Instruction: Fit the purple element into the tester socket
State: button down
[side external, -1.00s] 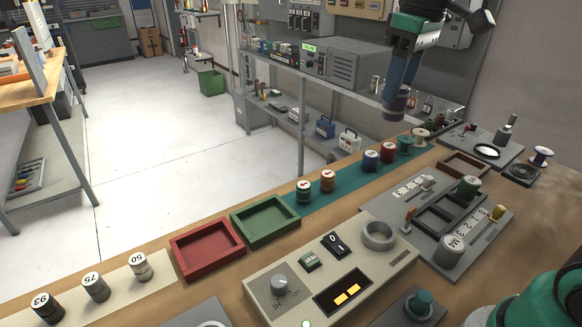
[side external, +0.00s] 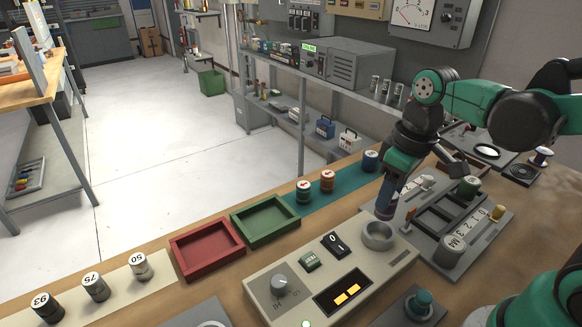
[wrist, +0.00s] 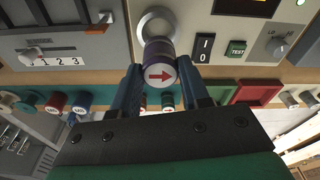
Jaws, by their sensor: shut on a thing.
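My gripper (side external: 393,182) is shut on the purple element (side external: 384,209), low over the tester. In the wrist view, my gripper's blue fingers (wrist: 160,84) clasp the purple element (wrist: 158,50) on both sides. Its white end face with a red arrow faces the camera. The tester socket (side external: 378,236) is a grey ring at the tester's far right corner. The element hangs just beyond and slightly above its rim. In the wrist view, the element's far end overlaps the socket ring (wrist: 155,22). I cannot tell whether they touch.
The beige tester (side external: 335,283) carries a knob, a switch and a display. A red tray (side external: 207,249) and a green tray (side external: 265,221) stand left of it. A grey slotted rack (side external: 445,225) stands close on the right. Several elements stand on the teal strip (side external: 335,189) behind.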

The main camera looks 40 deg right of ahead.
aim_at(384, 217)
jog(key=shift+f, duration=2.75)
jog(key=shift+f, duration=0.1)
jog(key=shift+c, duration=2.1)
grip_release()
jog(key=r, duration=0.4)
jog(key=s+r, duration=0.1)
jog(key=r, duration=0.6)
jog(key=shift+s+d+r, duration=0.15)
jog(key=shift+r, duration=0.25)
jog(key=f+t, duration=0.1)
jog(key=w+a+f+m+t, duration=0.1)
jog(key=w+f+t, duration=0.1)
jog(key=t, duration=0.1)
jog(key=shift+a+f+m, duration=0.15)
jog(key=shift+m, duration=0.15)
jog(key=shift+w+a+f+m+t, duration=0.25)
jog(key=shift+w+f+m+t, duration=0.1)
jog(key=shift+t, duration=0.55)
